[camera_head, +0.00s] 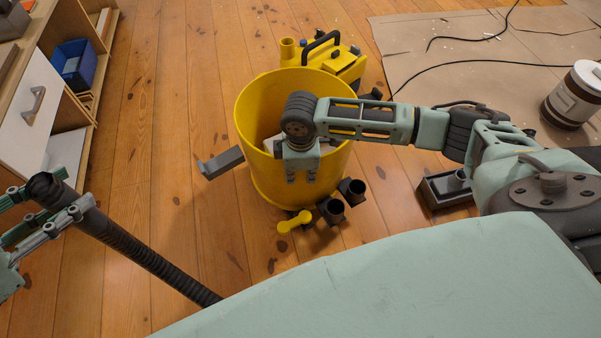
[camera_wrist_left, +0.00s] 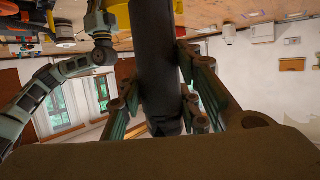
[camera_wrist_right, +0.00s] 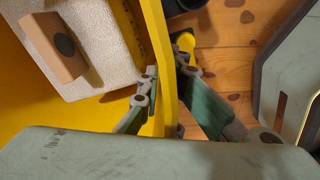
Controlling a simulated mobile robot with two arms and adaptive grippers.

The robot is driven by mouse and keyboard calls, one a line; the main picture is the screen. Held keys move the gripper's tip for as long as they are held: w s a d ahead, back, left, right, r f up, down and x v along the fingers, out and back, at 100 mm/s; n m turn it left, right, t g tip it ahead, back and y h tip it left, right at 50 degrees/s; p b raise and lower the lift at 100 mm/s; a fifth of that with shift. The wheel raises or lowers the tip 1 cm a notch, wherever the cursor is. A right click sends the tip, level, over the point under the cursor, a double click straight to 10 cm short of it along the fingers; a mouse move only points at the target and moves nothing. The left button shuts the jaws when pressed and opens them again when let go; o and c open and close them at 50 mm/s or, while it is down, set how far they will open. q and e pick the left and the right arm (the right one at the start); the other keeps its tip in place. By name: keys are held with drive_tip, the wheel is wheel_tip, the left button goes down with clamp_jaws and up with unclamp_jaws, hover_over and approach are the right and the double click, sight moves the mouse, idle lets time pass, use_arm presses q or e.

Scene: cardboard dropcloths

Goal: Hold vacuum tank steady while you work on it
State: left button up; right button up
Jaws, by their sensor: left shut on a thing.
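The vacuum tank is an open yellow tub (camera_head: 262,180) standing upright on the floor in the head view. My right gripper (camera_head: 300,175) points down at its near rim. In the right wrist view the yellow rim (camera_wrist_right: 155,30) runs between the fingers of my right gripper (camera_wrist_right: 165,72), one inside and one outside; whether they press on it I cannot tell. My left gripper (camera_head: 65,205) is shut on a black ribbed hose (camera_head: 140,252) at the left, away from the tank. The left wrist view shows the hose (camera_wrist_left: 155,60) between its fingers.
The yellow vacuum head (camera_head: 335,58) with a black handle lies behind the tank. Black fittings (camera_head: 333,210) and a yellow piece (camera_head: 294,222) lie in front. A grey nozzle (camera_head: 221,163) sits left. A shelf (camera_head: 45,90) bounds the left; a paint can (camera_head: 574,95) stands right on cardboard.

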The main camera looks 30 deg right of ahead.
drive_tip(key=o, duration=0.6)
drive_tip(key=shift+r, duration=0.1)
drive_tip(key=r, duration=1.1)
drive_tip(key=shift+s+a+r, duration=0.1)
drive_tip(key=shift+s+r, duration=0.15)
drive_tip(key=shift+r, duration=0.15)
